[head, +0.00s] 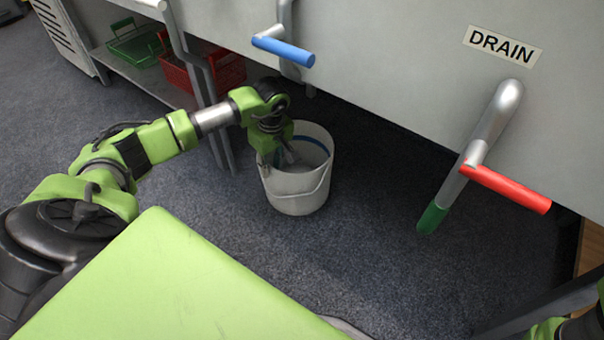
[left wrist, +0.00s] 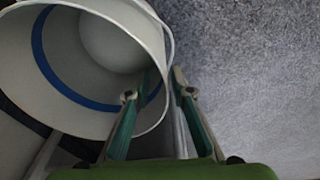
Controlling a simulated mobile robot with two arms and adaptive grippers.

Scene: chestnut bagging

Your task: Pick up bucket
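The white bucket (head: 297,190) stands upright on the carpet under the grey sink unit, its wire handle hanging down the front. My left gripper (head: 283,153) reaches down at the bucket's left rim from above. In the left wrist view the bucket (left wrist: 95,50) is open toward the camera, with a blue band inside. The left gripper's fingers (left wrist: 164,75) straddle the bucket's rim, one inside and one outside, drawn close together on the wall. Part of my right arm shows at the lower right corner; its fingers do not show.
A blue-handled valve (head: 284,50) is above the bucket. A drain pipe (head: 470,160) with a red lever (head: 507,188) hangs at the right. A green basket (head: 135,45) and a red basket (head: 200,72) are on a low shelf. Carpet (head: 390,270) in front is clear.

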